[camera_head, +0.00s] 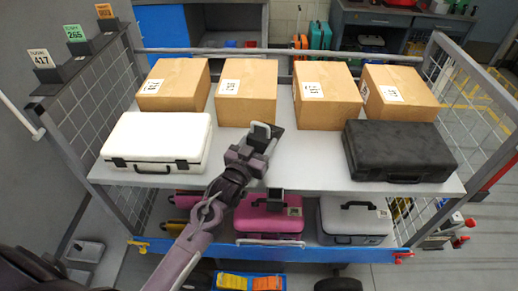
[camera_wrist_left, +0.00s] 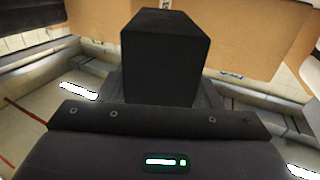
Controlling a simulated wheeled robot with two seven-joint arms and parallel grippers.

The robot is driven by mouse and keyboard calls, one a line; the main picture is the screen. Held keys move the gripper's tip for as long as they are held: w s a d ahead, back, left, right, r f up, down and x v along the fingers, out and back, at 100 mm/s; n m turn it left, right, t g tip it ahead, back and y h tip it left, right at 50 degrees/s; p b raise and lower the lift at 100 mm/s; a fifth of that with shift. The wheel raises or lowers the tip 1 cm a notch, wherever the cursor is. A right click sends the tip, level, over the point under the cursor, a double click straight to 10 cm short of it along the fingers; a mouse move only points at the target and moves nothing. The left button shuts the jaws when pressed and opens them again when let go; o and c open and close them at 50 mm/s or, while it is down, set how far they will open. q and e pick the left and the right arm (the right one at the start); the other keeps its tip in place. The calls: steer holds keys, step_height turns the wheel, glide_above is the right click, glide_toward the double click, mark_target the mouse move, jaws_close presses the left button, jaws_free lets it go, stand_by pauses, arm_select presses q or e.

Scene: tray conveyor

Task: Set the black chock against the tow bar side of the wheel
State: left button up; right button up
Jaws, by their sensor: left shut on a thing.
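My left gripper (camera_head: 262,138) reaches up over the cart's upper shelf, in front of the cardboard boxes. It is shut on the black chock, a dark block that fills the middle of the left wrist view (camera_wrist_left: 165,60). In the head view the chock is small and hard to tell from the dark fingers. A dark wheel (camera_head: 338,285) shows in part at the bottom edge, below the cart's blue front rail. I cannot make out the tow bar. My right gripper is not in view.
The upper shelf (camera_head: 305,170) holds several cardboard boxes (camera_head: 245,88), a white case (camera_head: 158,140) and a black case (camera_head: 400,148). A pink case (camera_head: 268,220) and a grey-white case (camera_head: 352,222) stand below. Yellow (camera_head: 232,282) and orange (camera_head: 267,283) pieces lie near the floor. Mesh sides bound the cart.

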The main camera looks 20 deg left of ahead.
arm_select(q)
step_height(320, 180, down, 3)
steer(key=shift+f, duration=0.1)
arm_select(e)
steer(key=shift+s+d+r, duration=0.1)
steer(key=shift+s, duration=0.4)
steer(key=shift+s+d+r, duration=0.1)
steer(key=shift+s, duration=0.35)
arm_select(q)
steer(key=shift+f, duration=0.1)
steer(key=shift+f, duration=0.15)
steer(key=o, duration=1.4)
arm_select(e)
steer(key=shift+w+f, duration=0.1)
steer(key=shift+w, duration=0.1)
